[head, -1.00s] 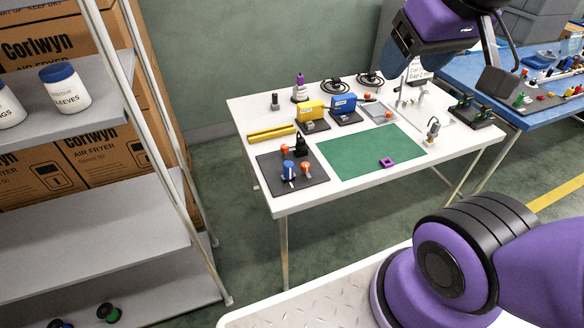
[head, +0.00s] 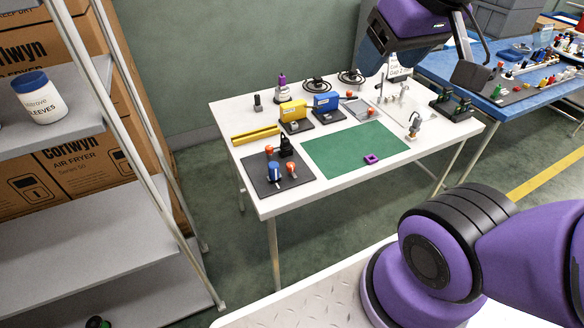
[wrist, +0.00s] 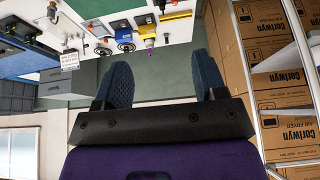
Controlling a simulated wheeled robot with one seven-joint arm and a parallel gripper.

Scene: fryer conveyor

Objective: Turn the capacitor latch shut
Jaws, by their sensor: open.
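A dark mat (head: 258,184) lies at the front left corner of the white table. On it stand a blue cylinder (head: 274,171), which looks like the capacitor, and small orange-topped parts (head: 291,167). A black upright part (head: 286,147) stands behind them. Which part is the latch, and how it is turned, is too small to tell. My gripper (wrist: 164,82) is open and empty in the wrist view, its two blue-grey fingers wide apart. It is raised in the air, well away from the mat.
The white table (head: 240,115) also holds a green mat (head: 352,148), a purple ring (head: 371,159), a yellow bar (head: 256,134), and yellow (head: 293,110) and blue (head: 326,101) blocks. A shelf rack (head: 165,150) stands left. A blue bench (head: 450,72) with parts is at right. Floor between is clear.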

